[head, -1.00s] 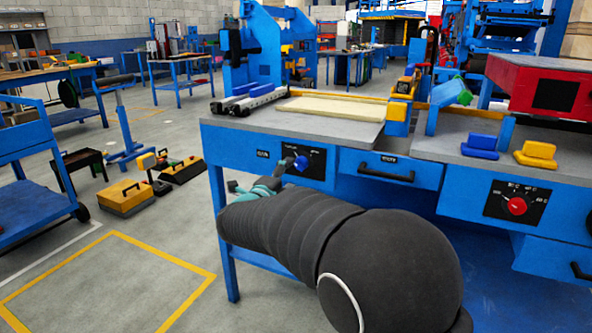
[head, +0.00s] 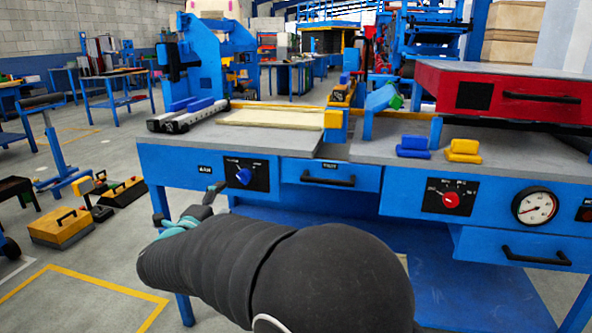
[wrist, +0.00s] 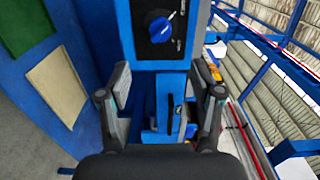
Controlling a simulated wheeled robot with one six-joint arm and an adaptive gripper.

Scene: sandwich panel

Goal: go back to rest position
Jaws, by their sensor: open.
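My gripper (wrist: 160,100) is open and empty in the wrist view, with its two fingers apart. In the head view my gripper (head: 196,209) shows at the end of my dark sleeved arm, in front of the blue workbench, apart from it. The blue knob (head: 244,176) on its black panel is just above and right of the fingertips. The same blue knob (wrist: 160,28) appears ahead of the fingers in the wrist view. Part of the gripper is hidden behind my arm.
The workbench top (head: 190,143) holds a cream panel (head: 270,117). Below are a drawer (head: 328,178), a red knob (head: 451,200) and a gauge (head: 535,206). Yellow and blue blocks (head: 413,146) lie at right. Toolboxes (head: 62,227) stand on the left floor; the yellow-outlined floor is clear.

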